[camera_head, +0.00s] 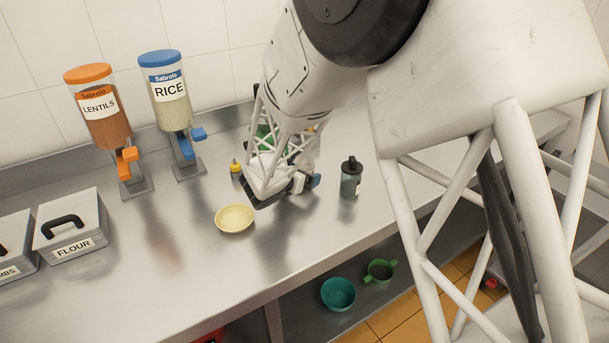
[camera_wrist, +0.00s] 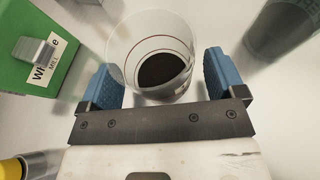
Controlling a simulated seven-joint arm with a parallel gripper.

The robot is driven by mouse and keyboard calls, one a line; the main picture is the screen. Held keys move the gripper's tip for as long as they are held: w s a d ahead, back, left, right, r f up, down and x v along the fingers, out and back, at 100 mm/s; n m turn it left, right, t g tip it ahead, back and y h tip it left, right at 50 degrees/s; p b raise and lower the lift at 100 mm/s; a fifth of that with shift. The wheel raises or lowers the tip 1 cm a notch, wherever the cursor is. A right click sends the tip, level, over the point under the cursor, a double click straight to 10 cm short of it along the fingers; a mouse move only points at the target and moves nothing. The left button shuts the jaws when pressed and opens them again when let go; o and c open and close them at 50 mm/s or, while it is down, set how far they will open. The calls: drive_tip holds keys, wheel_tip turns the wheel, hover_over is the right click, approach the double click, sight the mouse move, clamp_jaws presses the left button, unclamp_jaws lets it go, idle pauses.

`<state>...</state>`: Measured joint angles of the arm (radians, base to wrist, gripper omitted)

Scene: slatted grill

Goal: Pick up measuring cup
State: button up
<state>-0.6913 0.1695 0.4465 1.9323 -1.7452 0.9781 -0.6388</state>
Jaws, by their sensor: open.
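A clear measuring cup (camera_wrist: 150,42) with a dark round patch at its bottom shows in the wrist view, seen from above. My gripper (camera_wrist: 163,75) is open, with one blue finger on each side of the cup's near part. Small gaps seem to show between the fingers and the cup wall, but contact is hard to judge. In the head view my gripper (camera_head: 286,187) is over the steel counter, and my arm hides the cup there.
A green box (camera_wrist: 40,50) stands left of the cup. A dark bottle (camera_head: 350,178) is to the right, and a yellow-capped bottle (camera_head: 236,170) and cream bowl (camera_head: 235,218) are to the left. Rice (camera_head: 172,95) and lentil (camera_head: 100,110) dispensers and a flour bin (camera_head: 72,230) stand farther left.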

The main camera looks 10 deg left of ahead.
drive_tip(key=shift+w+d+f, duration=0.15)
drive_tip(key=shift+w, duration=0.3)
drive_tip(key=c, duration=1)
drive_tip(key=shift+c, duration=0.2)
wheel_tip(320, 180, up, 18)
idle(0.4)
idle(0.7)
